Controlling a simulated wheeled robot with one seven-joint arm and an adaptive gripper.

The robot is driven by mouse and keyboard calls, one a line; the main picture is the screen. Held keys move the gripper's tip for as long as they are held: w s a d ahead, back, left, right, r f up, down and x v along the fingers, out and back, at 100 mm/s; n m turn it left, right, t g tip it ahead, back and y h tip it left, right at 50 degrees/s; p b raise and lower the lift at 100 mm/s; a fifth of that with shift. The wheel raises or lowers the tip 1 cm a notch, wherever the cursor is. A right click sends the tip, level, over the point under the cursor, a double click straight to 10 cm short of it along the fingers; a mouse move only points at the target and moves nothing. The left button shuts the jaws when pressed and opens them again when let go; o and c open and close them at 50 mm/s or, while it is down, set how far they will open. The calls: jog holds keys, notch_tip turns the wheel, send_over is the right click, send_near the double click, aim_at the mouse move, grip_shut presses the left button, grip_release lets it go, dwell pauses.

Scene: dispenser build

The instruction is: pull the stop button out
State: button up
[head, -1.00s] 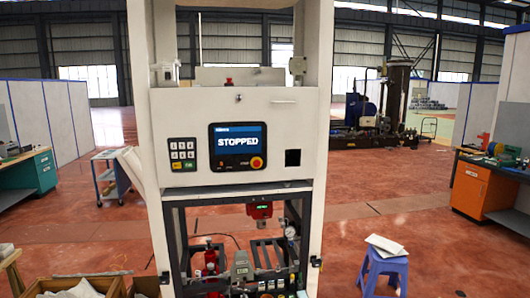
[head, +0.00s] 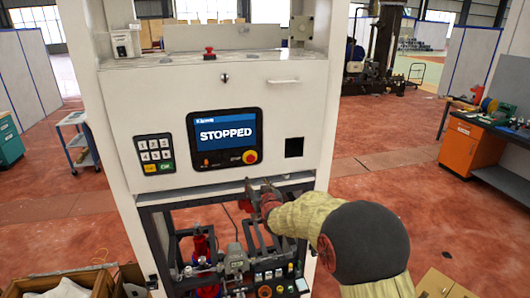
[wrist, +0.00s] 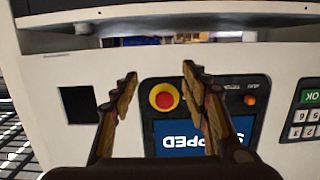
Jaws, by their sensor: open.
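The stop button is a red round knob on a yellow ring (head: 250,157) at the lower right of the black screen panel. The screen (head: 227,132) reads "STOPPED". My gripper (head: 257,186) is in front of the machine, appearing just below the button in the head view. In the wrist view, which is upside down, the stop button (wrist: 163,96) shows between the two fingers of my gripper (wrist: 159,75). The fingers are open and empty. I cannot tell the exact gap between fingertips and button.
A keypad (head: 154,153) is left of the screen, and a dark square opening (head: 294,147) is to its right. Another red button (head: 209,53) sits on the ledge above. Below is an open frame with valves and a gauge. An orange workbench (head: 466,143) stands farther right.

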jog(key=t, duration=0.2)
send_near(251, 160)
jog(key=shift+y, duration=0.4)
jog(key=shift+d+p+x, duration=0.2)
jog(key=shift+p+x, duration=0.55)
jog(key=shift+x, duration=3.7)
jog(key=shift+c, duration=0.6)
grip_shut()
